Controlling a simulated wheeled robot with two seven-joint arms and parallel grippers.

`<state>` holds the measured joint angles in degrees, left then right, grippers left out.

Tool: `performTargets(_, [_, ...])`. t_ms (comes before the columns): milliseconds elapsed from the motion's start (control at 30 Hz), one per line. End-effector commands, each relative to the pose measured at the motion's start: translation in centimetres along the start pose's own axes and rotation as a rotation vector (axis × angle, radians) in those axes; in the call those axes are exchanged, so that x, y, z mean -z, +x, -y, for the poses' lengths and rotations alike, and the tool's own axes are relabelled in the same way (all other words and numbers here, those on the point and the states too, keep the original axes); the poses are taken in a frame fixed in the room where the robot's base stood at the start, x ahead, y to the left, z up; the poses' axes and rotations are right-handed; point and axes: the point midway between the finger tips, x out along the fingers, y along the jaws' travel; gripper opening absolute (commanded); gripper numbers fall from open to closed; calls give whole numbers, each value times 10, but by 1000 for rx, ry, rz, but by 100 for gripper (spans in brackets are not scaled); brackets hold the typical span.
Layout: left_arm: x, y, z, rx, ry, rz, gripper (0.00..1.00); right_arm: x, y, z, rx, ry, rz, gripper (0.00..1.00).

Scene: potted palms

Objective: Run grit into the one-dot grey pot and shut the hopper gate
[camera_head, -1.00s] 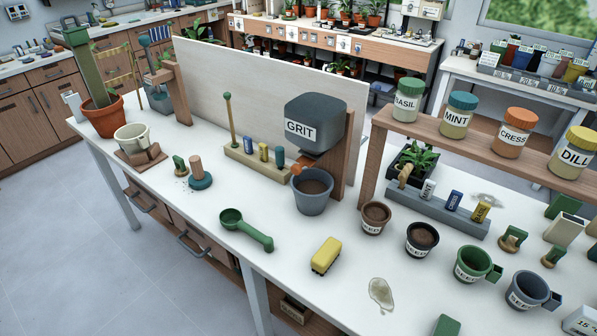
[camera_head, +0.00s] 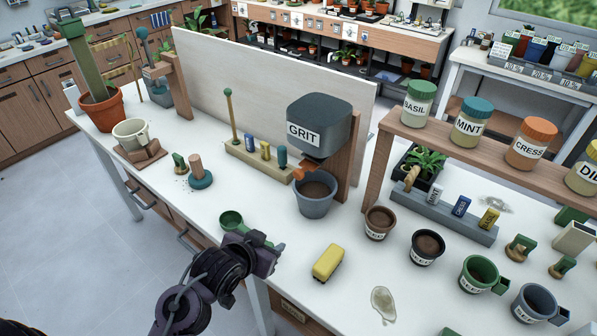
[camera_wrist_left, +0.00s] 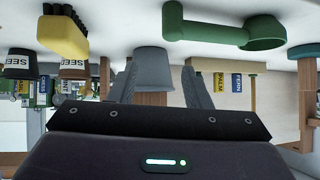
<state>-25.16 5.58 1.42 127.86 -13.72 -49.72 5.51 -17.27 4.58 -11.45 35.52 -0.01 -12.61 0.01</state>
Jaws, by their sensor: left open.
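A grey pot (camera_head: 315,207) stands under the dark grey hopper marked GRIT (camera_head: 318,125), with dark brown inside it. I cannot make out any dots on it. An orange gate piece (camera_head: 306,171) shows below the hopper; whether it is open or shut I cannot tell. My left gripper (camera_head: 270,250) is open and empty above the near table edge, in front of the pot and apart from it. In the upside-down left wrist view the grey pot (camera_wrist_left: 153,62) shows beyond and between its two fingers (camera_wrist_left: 160,85). My right gripper is not in view.
A green scoop (camera_head: 231,220) lies partly hidden behind my left gripper. A yellow brush (camera_head: 328,262) lies to its right. A pestle-like tool on a teal base (camera_head: 200,178) stands left. Small seed pots (camera_head: 428,246) stand right, a white panel (camera_head: 260,85) behind.

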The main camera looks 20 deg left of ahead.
Motion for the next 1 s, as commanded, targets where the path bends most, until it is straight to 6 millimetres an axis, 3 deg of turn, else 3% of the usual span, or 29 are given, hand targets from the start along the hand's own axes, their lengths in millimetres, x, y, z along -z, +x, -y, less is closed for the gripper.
performTargets(200, [62,11,12,-60,1,-333,44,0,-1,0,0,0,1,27])
performTargets(400, [105,2,18,-144,-13,-601,44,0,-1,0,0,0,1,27])
performTargets(633, [123,2,17,-174,-21,-678,44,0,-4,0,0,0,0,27])
performTargets(1000, [157,45,8,-172,-21,-675,44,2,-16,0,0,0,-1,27])
